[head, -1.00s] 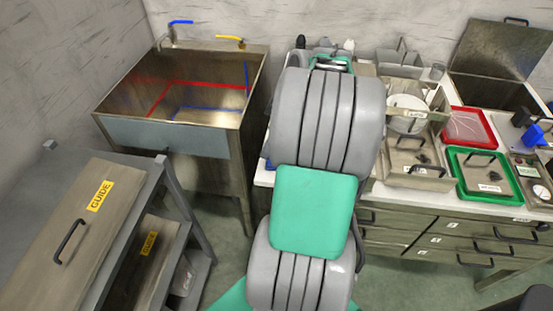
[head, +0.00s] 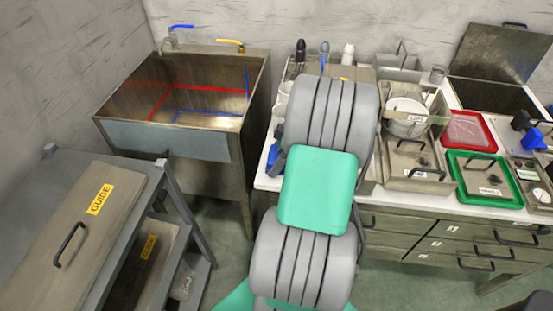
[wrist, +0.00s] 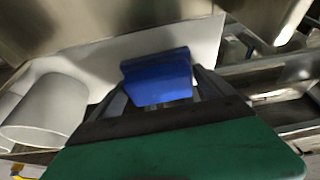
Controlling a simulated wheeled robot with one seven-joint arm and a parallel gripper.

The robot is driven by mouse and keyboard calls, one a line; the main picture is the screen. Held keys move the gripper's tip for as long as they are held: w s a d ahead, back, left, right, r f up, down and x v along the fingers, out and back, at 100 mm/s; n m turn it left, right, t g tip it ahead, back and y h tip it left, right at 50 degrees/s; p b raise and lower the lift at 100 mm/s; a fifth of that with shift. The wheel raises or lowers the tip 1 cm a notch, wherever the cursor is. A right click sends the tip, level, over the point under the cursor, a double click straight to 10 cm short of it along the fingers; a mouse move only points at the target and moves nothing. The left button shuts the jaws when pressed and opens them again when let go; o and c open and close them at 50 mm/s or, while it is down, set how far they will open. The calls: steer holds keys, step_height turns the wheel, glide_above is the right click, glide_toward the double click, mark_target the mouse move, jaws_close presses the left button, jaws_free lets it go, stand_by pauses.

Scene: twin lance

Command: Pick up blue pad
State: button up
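The blue pad (wrist: 157,78) is at the centre of the wrist view, just ahead of my gripper, close to the white counter. My gripper (wrist: 160,88) has its two dark fingers spread apart, one at each side of the pad. I cannot tell whether they touch it. In the head view, a blue thing, likely the same pad (head: 273,156), shows at the counter's left end beside my grey and green arm.
A steel sink (head: 190,100) stands left of the counter. A white cup (wrist: 47,108) lies close to the left of my gripper. To the right are a steel rack with bowls (head: 408,115), a red tray (head: 468,147) and a green tray (head: 453,163).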

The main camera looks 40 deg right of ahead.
mark_target(274, 153)
steer(key=c, duration=1)
steer(key=shift+r, duration=0.15)
steer(key=shift+r, duration=0.25)
step_height(274, 153, up, 3)
steer(key=shift+f, duration=0.2)
steer(key=s+d+r, duration=0.4)
steer(key=s+r, duration=0.5)
steer(key=s, duration=0.4)
steer(key=shift+s+r, duration=0.25)
steer(key=shift+r, duration=0.1)
